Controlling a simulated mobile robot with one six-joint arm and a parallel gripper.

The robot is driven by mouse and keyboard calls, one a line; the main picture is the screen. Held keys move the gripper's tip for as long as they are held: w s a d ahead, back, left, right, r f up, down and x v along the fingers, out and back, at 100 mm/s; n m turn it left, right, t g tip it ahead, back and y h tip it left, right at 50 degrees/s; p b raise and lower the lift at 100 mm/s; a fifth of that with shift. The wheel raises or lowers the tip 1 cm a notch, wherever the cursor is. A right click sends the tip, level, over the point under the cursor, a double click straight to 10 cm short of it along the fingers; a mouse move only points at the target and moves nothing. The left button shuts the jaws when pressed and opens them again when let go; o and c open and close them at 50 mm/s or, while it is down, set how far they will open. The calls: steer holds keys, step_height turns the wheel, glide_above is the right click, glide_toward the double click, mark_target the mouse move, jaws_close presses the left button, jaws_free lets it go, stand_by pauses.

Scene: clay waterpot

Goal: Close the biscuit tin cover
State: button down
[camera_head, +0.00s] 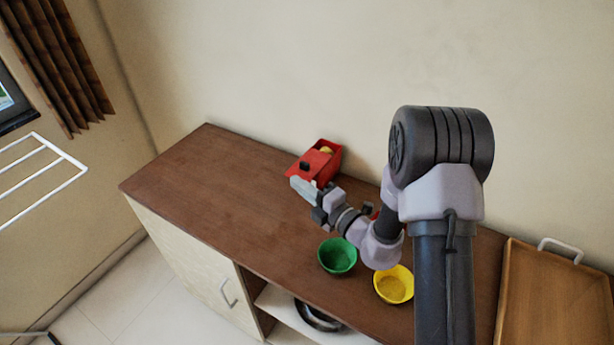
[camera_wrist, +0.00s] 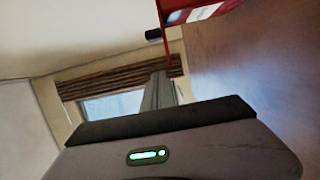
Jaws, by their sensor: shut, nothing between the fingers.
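The red biscuit tin (camera_head: 330,151) stands at the back of the brown counter, against the wall. Its top is partly open and something yellow shows inside. The red cover (camera_head: 317,166), with a black knob, lies at the tin's front left; whether it is tilted or slid aside I cannot tell. In the wrist view the red cover (camera_wrist: 205,12) shows at the top edge, its black knob to the left. My gripper (camera_head: 298,185) is shut and empty, just in front of the cover. I cannot tell whether it touches the cover.
A green bowl (camera_head: 337,256) and a yellow bowl (camera_head: 394,286) stand on the counter below my arm. A wooden tray (camera_head: 555,300) with a metal handle is at the right. The counter's left part is clear. The wall runs close behind the tin.

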mark_target(321, 165)
steer(key=w, duration=0.1)
steer(key=w+d, duration=0.1)
steer(key=w+d+b, duration=0.1)
steer(key=shift+w, duration=0.35)
steer(key=shift+w+d+r+p, duration=0.15)
steer(key=shift+w+d+p, duration=0.1)
steer(key=shift+w+p, duration=0.1)
steer(key=w+d+p, duration=0.1)
steer(key=w, duration=0.1)
steer(key=w+d+p, duration=0.1)
steer(key=w+d, duration=0.1)
steer(key=shift+w+d, duration=0.3)
steer(key=shift+w, duration=0.15)
steer(key=shift+p, duration=0.3)
